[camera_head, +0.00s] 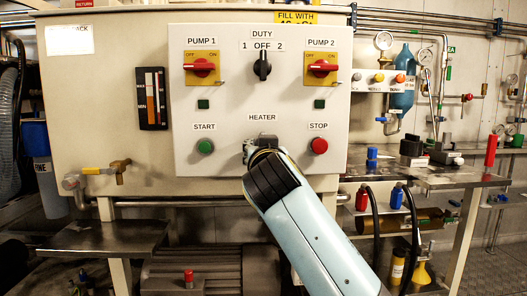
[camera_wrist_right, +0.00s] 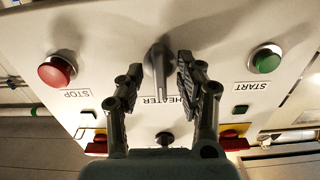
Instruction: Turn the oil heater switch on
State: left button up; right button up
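The heater switch (camera_wrist_right: 160,62) is a grey knob with a handle on the white control panel (camera_head: 225,95), below the HEATER label in the head view. In the right wrist view its handle points down the picture, toward the HEATER label. My right gripper (camera_wrist_right: 157,82) is open, with one finger on each side of the switch and visible gaps between. In the head view my right gripper (camera_head: 257,146) is at the panel between the START and STOP buttons, and it hides the switch. My left gripper is not in view.
The green START button (camera_head: 205,147) and red STOP button (camera_head: 319,146) flank the switch. Above are the black DUTY knob (camera_head: 262,66) and the red PUMP 1 (camera_head: 201,67) and PUMP 2 (camera_head: 321,67) switches. A side bench (camera_head: 425,178) stands at right.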

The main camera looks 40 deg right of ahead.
notch_tip(320, 180, up, 10)
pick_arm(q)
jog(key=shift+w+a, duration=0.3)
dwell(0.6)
